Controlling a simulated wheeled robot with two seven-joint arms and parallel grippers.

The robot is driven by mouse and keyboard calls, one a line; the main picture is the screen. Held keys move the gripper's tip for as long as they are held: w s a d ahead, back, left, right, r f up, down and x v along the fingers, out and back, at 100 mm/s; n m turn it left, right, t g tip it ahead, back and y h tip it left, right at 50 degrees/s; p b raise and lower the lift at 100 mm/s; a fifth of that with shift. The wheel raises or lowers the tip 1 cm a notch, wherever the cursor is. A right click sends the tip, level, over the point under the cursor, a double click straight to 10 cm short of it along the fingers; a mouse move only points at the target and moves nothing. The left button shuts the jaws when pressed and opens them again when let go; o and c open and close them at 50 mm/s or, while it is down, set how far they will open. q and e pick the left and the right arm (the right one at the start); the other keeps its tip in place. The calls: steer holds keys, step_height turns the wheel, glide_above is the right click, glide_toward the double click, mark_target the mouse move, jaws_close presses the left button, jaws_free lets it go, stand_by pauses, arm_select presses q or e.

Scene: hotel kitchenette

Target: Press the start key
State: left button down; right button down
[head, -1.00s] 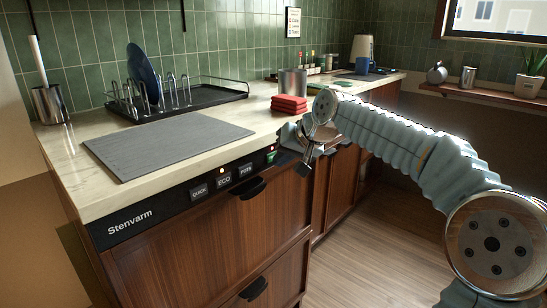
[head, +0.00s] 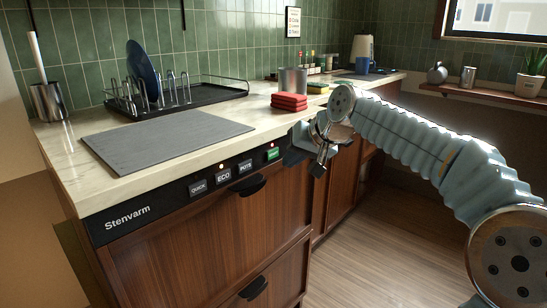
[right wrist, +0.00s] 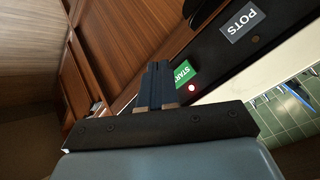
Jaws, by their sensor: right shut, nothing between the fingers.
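The start key (head: 272,154) is a green key with white lettering at the right end of the dishwasher's black control strip (head: 170,200). In the right wrist view the start key (right wrist: 183,73) is partly hidden by my fingers, and a small lamp glows beside it. My right gripper (head: 292,158) is just right of the key in the head view. Its two dark fingers (right wrist: 155,75) are shut together with nothing between them, pointing along the cabinet front. Whether they touch the key I cannot tell; a gap seems to show in the head view. My left gripper is not in view.
Left of the start key are the POTS key (head: 245,166), ECO key (head: 223,177) and QUICK key (head: 198,187); a lamp glows above ECO. A bar handle (head: 249,186) juts out below. Red cloths (head: 289,102) lie on the counter above. The floor in front is free.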

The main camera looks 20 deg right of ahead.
steer(key=shift+s+d+b, duration=0.3)
steer(key=shift+s+d, duration=0.05)
steer(key=shift+s, duration=0.45)
steer(key=shift+s+d+b, duration=0.3)
steer(key=shift+s, duration=0.45)
